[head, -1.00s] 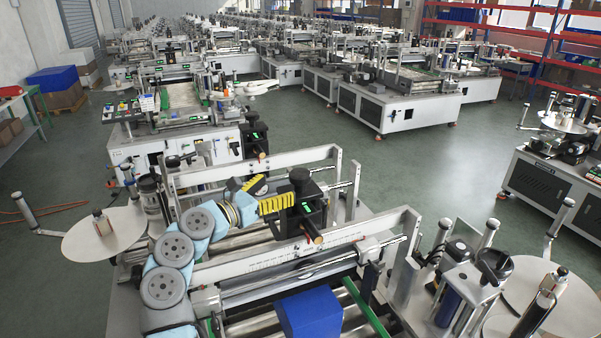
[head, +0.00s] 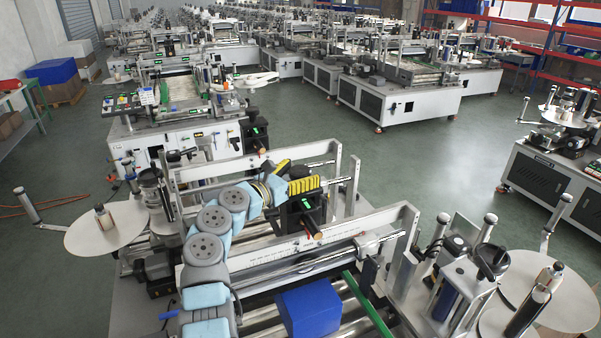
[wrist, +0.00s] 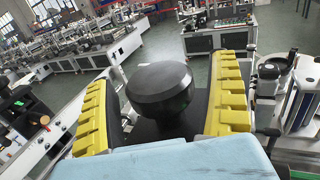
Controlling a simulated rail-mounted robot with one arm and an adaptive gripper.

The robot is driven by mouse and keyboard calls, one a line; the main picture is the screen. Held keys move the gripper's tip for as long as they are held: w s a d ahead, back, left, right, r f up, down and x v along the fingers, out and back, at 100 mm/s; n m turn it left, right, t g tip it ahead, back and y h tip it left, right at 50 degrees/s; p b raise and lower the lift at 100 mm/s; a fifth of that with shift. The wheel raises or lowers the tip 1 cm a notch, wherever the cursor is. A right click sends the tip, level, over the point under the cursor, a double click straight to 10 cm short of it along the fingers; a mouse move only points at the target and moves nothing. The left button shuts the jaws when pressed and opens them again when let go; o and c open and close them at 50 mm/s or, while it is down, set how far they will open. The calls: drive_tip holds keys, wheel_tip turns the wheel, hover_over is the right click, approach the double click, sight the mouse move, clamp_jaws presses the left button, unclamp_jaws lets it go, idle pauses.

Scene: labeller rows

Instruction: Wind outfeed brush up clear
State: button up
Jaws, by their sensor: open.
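A round black knob (wrist: 160,88) fills the middle of the wrist view. My gripper (wrist: 165,70), with yellow ribbed fingers, is open, one finger on each side of the knob. Gaps show on both sides, so the fingers do not appear to press on it. In the head view my gripper (head: 301,173) is over the top of a black unit (head: 299,212) with a small green display, on the near machine's rail, and hides the knob there. I cannot make out the brush itself.
A blue box (head: 310,312) lies on the near machine's rollers beside a green guide bar (head: 368,305). A grey cross rail (head: 300,243) runs in front of the black unit. Label reels (head: 107,228) stand at the sides. Open green floor lies beyond.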

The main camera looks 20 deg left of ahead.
drive_tip(key=c, duration=1.2)
drive_tip(key=shift+d+n+t+y+p, duration=0.1)
drive_tip(key=shift+n+t+y+p, duration=0.25)
drive_tip(key=shift+y, duration=0.35)
drive_tip(key=shift+r+n+y+p, duration=0.1)
drive_tip(key=shift+n+y+p, duration=0.4)
drive_tip(key=shift+n+y, duration=0.25)
drive_tip(key=shift+n+t+y+p, duration=0.35)
drive_tip(key=shift+n+y+p, duration=0.05)
drive_tip(key=shift+y+p, duration=0.35)
drive_tip(key=shift+r+n+y+p, duration=0.1)
drive_tip(key=shift+n+y+p, duration=0.5)
drive_tip(key=shift+y, duration=0.4)
drive_tip(key=shift+n+y+p, duration=0.6)
drive_tip(key=shift+y+p, duration=0.3)
drive_tip(key=shift+p, duration=0.1)
drive_tip(key=shift+y, duration=0.3)
drive_tip(key=shift+n+y+p, duration=0.8)
drive_tip(key=shift+y+p, duration=0.05)
drive_tip(key=shift+y, duration=0.15)
